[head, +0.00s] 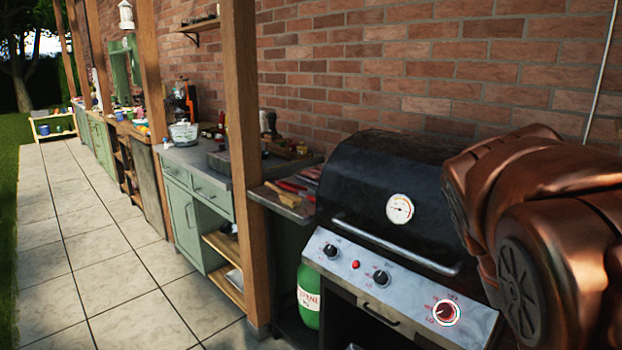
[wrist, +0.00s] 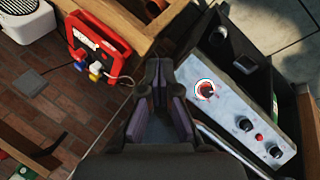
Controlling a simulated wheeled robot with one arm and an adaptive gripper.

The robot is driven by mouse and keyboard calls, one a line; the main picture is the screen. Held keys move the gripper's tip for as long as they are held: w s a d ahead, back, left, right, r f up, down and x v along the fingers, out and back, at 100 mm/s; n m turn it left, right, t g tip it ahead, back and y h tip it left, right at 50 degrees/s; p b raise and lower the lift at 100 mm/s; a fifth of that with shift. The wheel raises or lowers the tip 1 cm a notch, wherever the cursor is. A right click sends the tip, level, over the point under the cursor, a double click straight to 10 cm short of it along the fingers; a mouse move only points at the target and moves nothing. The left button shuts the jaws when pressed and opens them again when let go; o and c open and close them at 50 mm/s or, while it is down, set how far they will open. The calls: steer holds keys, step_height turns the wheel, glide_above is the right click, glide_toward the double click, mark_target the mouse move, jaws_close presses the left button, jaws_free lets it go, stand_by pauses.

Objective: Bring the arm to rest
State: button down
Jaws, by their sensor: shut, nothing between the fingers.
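My gripper (wrist: 159,75) shows in the wrist view with its fingers together and nothing between them. It is in front of the grill and apart from it in the picture. The grill (head: 375,170) has a closed black lid with a round gauge. Its metal control panel (wrist: 262,118) lies right of my gripper in the wrist view. A red knob (wrist: 205,88) with a pale ring sits at one end of that panel; it also shows in the head view (head: 445,313). My copper-coloured arm fills the right of the head view, and my gripper is out of sight there.
A side shelf (head: 283,205) with tools, a wooden post (head: 243,150) and a green gas bottle (head: 308,297) stand left of the grill. Green cabinets (head: 185,215) line the brick wall. The tiled path (head: 80,240) is clear. A red device (wrist: 100,45) with hoses is near my gripper.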

steer(key=s+a+f+n+g+y+p, duration=0.1)
steer(key=s+a+f+y+p, duration=0.1)
steer(key=s+a, duration=0.5)
steer(key=s+a+f+n+g+y+p, duration=0.1)
steer(key=s+a+f+y+p, duration=0.1)
steer(key=s+a+p, duration=0.4)
steer(key=s+a+y, duration=0.1)
steer(key=s, duration=0.4)
steer(key=shift+f+y, duration=0.25)
steer(key=shift+y, duration=0.15)
